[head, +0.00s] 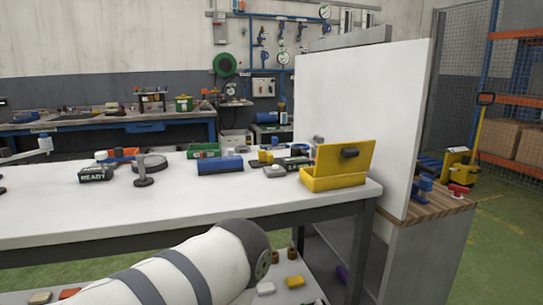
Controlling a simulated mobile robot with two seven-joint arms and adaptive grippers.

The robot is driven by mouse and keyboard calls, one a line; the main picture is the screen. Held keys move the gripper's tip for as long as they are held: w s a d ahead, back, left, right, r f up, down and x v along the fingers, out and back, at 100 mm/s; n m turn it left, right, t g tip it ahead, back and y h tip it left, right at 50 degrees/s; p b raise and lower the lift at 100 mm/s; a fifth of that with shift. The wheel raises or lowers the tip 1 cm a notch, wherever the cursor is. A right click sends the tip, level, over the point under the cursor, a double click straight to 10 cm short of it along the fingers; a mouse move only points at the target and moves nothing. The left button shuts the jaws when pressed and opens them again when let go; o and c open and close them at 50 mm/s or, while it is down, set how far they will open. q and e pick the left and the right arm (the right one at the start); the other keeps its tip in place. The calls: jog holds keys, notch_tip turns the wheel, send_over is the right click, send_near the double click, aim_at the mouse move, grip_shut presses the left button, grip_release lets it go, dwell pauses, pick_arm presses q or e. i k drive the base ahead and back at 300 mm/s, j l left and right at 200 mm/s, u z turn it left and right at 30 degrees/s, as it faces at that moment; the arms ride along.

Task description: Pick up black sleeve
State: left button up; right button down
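I cannot identify the black sleeve with certainty. A small dark cylindrical piece (350,152) shows against the raised lid of a yellow box (333,181) at the right end of the white table; I cannot tell whether it is the sleeve or part of the lid. A white arm of mine with grey bands crosses the bottom of the view and hides part of the lower shelf. Neither gripper is in view.
The white table (230,197) has a clear front strip. Behind it stand a black "READY" block (96,173), a dark stand (144,182), a blue box (220,165) and a green bin (204,151). A white panel (365,115) rises at the right. Small parts lie on the lower shelf.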

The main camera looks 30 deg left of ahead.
aim_at(294, 151)
jog(key=u, duration=1.25)
